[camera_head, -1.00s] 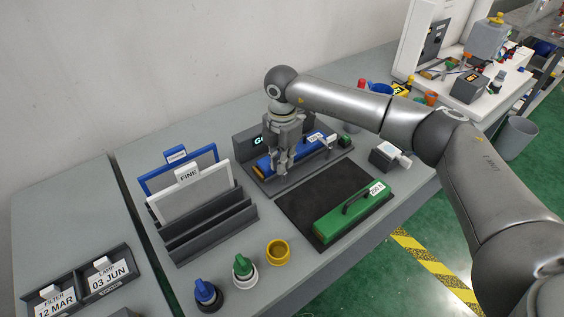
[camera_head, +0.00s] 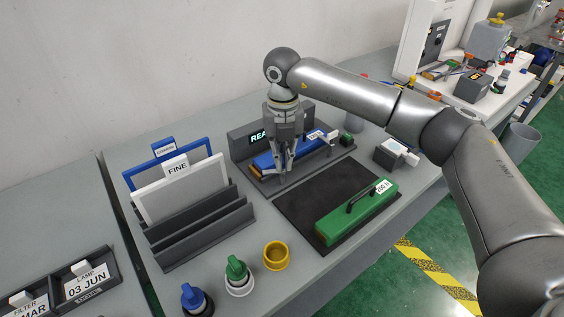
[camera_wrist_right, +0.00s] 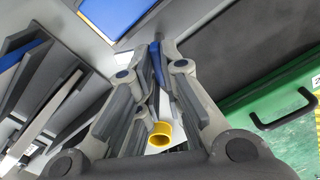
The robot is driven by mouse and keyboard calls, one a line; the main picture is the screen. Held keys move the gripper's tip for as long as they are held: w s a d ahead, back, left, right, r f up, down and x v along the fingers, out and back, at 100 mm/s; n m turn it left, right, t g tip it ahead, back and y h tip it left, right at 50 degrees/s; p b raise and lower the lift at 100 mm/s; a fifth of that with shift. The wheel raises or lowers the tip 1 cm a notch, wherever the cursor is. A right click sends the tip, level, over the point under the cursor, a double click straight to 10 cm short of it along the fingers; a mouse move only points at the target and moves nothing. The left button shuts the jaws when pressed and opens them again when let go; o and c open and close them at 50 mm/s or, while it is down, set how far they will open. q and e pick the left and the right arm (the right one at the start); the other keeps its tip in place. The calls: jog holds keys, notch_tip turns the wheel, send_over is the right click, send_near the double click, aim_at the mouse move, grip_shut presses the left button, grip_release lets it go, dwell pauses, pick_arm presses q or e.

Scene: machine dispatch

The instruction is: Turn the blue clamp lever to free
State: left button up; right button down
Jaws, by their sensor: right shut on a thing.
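My right gripper (camera_head: 281,177) points down at the front of a dark fixture (camera_head: 243,149), which holds a long blue block (camera_head: 263,161) with a white label. In the right wrist view my right gripper (camera_wrist_right: 159,95) is shut, with a narrow blue piece (camera_wrist_right: 157,64) between its fingers. This piece appears to be the blue clamp lever; most of it is hidden by the fingers. In the head view the fingers hide the lever, so its angle cannot be told. The fixture's display is lit and partly covered, showing "REA". My left gripper is not in view.
A black mat (camera_head: 298,208) with a green handled block (camera_head: 345,224) lies in front of the fixture. A dark rack (camera_head: 205,236) with framed panels stands left. Blue (camera_head: 193,297) and green (camera_head: 236,269) knobs and a yellow ring (camera_head: 276,257) are at the front edge.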

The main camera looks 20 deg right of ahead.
jog(key=n+b, duration=0.1)
jog(key=n, duration=0.2)
jog(key=shift+w+d+r+n+b, duration=0.1)
jog(key=shift+n+b, duration=0.25)
jog(key=shift+n, duration=0.3)
jog(key=shift+d+n+b, duration=0.1)
jog(key=shift+n+b, duration=0.2)
jog(key=shift+n, duration=0.35)
jog(key=shift+r, duration=0.1)
jog(key=c, duration=1.6)
grip_release()
notch_tip(320, 180, up, 12)
